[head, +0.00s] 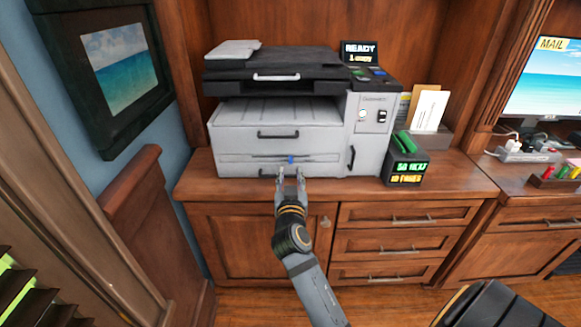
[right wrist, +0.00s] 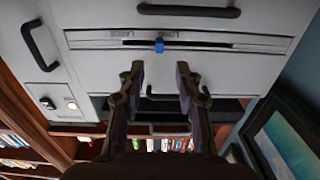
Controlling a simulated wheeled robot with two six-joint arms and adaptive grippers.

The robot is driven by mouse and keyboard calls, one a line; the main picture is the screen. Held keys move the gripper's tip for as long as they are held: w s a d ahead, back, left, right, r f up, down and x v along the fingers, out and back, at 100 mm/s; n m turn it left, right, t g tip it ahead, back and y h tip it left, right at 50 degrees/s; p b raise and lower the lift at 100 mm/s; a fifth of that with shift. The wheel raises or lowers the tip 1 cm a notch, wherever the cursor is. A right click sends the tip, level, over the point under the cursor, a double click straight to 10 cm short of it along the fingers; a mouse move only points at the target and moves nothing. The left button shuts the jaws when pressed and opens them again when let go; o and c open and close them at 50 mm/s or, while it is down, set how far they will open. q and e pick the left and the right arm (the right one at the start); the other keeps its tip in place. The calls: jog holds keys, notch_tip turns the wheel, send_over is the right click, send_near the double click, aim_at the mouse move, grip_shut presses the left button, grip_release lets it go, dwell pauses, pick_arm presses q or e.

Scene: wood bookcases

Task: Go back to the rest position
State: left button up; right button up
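My right gripper (head: 290,178) reaches up to the lower front of a grey printer (head: 280,112). In the right wrist view the gripper (right wrist: 160,80) has its two fingers spread apart with nothing between them. A small blue tab (right wrist: 159,45) on a slot in the printer front lies just beyond the fingertips; it also shows in the head view (head: 291,160). I cannot tell whether the fingers touch the printer. My left gripper is not in either view.
The printer stands on a wooden cabinet (head: 405,214) with drawers. A green-handled box (head: 406,165) and a holder with papers (head: 429,112) stand right of it. A monitor (head: 547,82) is at far right. A framed picture (head: 113,60) hangs at left. A dark seat (head: 497,305) is at lower right.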

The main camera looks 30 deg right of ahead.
jog(key=shift+s+a, duration=0.15)
jog(key=shift+s, duration=0.2)
